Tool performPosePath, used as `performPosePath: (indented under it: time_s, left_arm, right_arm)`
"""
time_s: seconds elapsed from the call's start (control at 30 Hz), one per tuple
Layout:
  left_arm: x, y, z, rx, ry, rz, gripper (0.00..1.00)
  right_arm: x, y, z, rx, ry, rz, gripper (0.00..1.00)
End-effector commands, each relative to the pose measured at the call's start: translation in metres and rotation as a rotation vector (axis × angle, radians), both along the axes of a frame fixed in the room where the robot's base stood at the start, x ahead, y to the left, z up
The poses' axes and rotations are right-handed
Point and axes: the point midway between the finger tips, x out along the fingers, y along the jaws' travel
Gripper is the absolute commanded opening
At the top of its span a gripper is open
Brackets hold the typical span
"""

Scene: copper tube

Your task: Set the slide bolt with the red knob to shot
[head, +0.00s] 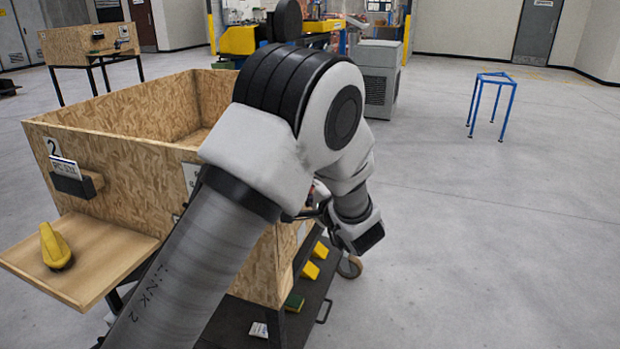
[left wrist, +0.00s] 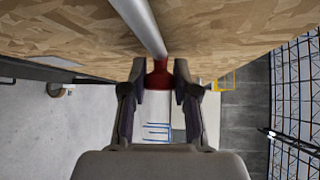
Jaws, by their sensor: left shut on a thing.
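The red knob (left wrist: 160,76) of the slide bolt sits between the fingertips of my left gripper (left wrist: 160,72) in the left wrist view. The gripper is shut on it. A silver rod (left wrist: 143,25) runs along the chipboard wall and ends in view at the knob. Most of the bolt's mount is out of view, so I cannot tell whether it is shot or drawn. In the head view my left arm covers the knob and most of the gripper, at the right side of the chipboard crate (head: 115,165). My right gripper is not in view.
The crate stands on a dark wheeled cart (head: 318,290) with yellow blocks (head: 310,270) on its deck. A wooden shelf (head: 110,262) with a yellow object (head: 55,246) juts out at the left. A blue stand frame (head: 491,100) is far right. The floor between is clear.

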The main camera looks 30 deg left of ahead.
Motion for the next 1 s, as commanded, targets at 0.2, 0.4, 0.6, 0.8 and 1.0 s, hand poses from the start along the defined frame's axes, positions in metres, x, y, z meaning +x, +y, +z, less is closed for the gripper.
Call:
performPosePath:
  time_s: [0.2,0.4,0.6,0.8,1.0]
  left_arm:
    - [-0.005,-0.001,-0.001,0.000,0.003,0.001,0.00]
    - [-0.005,0.000,-0.002,-0.001,0.004,0.002,0.50]
    - [-0.004,-0.001,-0.001,-0.001,0.002,0.001,0.56]
    - [-0.004,-0.001,0.006,0.000,0.000,0.001,0.56]
    - [-0.004,-0.001,0.048,0.001,-0.008,0.001,0.56]
  right_arm:
    - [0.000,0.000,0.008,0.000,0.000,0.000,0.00]
    - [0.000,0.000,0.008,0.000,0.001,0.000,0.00]
    - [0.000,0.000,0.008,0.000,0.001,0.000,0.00]
    - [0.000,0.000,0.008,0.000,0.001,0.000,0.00]
    - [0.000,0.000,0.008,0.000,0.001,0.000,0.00]
